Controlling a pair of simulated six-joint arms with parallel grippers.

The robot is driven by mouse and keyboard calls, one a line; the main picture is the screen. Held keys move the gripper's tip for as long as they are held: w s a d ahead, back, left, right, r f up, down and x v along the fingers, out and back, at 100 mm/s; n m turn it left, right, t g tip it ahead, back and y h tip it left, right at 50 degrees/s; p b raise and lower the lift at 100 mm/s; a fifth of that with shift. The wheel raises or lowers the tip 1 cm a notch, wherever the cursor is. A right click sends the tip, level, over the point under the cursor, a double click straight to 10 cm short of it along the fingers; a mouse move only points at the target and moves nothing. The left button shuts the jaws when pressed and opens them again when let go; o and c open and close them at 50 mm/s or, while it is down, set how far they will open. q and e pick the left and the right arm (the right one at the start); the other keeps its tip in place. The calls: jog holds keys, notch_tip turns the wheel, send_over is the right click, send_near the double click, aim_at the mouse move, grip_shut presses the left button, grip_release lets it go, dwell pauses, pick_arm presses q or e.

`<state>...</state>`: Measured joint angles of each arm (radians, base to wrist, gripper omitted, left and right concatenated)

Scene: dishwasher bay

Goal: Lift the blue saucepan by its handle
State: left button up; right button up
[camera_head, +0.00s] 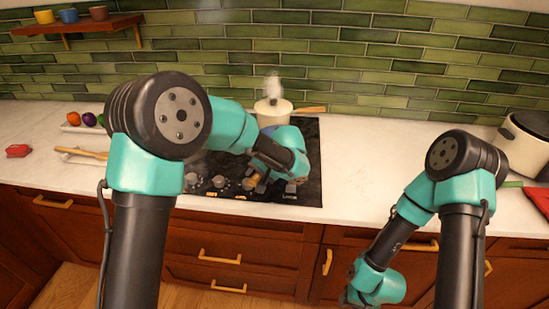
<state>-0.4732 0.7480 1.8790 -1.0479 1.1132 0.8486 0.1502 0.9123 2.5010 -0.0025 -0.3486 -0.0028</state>
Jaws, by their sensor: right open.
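The blue saucepan (290,133) seems to sit on the front part of the black cooktop (309,187). My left arm's wrist covers most of it, and only some blue shows behind the wrist. A short wooden piece (252,182), which looks like its handle, points toward the front left. My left gripper (262,181) is low over the cooktop by this wooden piece. Its fingers are hidden, so I cannot tell whether they touch or grip it. My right gripper (354,295) hangs open in front of the cabinets, at the bottom edge of the view, away from the saucepan.
A cream pot (272,113) with a wooden handle steams at the back of the cooktop. A white cooker (526,143) and a red cloth (540,200) are at the right. The counter right of the cooktop is clear.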

pick_arm(q)
grip_shut()
dwell(0.3)
jog(key=shift+r, duration=0.15)
jog(key=shift+r, duration=1.8)
jog(key=s+d+r, duration=0.1)
jog(key=s+d, duration=0.1)
jog(key=s, duration=1.3)
jog(key=shift+s, duration=0.4)
jog(key=shift+r, duration=0.25)
jog(key=shift+r, duration=1.35)
